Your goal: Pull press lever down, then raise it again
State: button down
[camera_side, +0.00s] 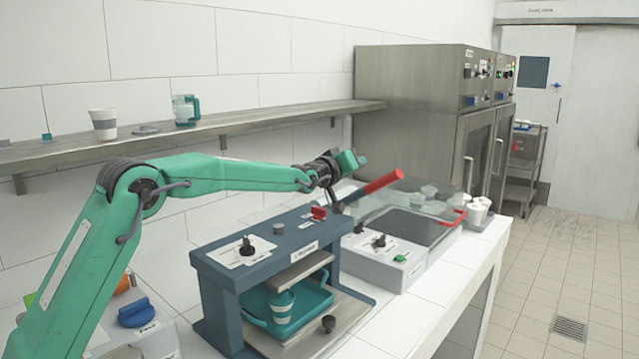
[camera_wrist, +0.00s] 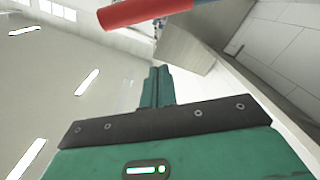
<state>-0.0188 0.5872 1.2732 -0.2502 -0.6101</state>
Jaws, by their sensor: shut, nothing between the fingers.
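The press (camera_side: 275,240) is a blue-grey frame with a metal plate under its top. Its lever has a red handle (camera_side: 385,183) on a grey rod (camera_side: 345,203), sloping up to the right. My gripper (camera_side: 354,161) is shut and empty, up and to the left of the red handle, with a gap between them in the side view. In the wrist view the shut green fingers (camera_wrist: 158,86) point up the picture, and the red handle (camera_wrist: 145,11) crosses the top edge beyond their tips. Where the rod meets the press is partly hidden.
A teal tray (camera_side: 318,299) with a striped cup (camera_side: 282,307) sits inside the press. A grey sealing machine (camera_side: 385,262) with a clear lid stands right of the press. A steel shelf (camera_side: 245,122) runs along the wall behind my arm. A steel cabinet (camera_side: 405,90) stands behind.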

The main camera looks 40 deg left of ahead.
jog(key=shift+h, duration=0.4)
jog(key=shift+w+d+f, duration=0.6)
jog(key=shift+w+f, duration=0.2)
jog(key=shift+f, duration=0.05)
jog(key=shift+w+d+f, duration=0.55)
jog(key=shift+w+f, duration=0.25)
jog(key=shift+f, duration=0.05)
jog(key=shift+d, duration=0.1)
jog(key=d+f+m, duration=0.2)
jog(key=f+m, duration=0.2)
jog(key=f, duration=0.4)
jog(key=d+f+m+h, duration=0.1)
jog(key=d+f+m, duration=0.2)
jog(key=f, duration=0.6)
jog(key=shift+d+m, duration=0.2)
jog(key=shift+m, duration=0.3)
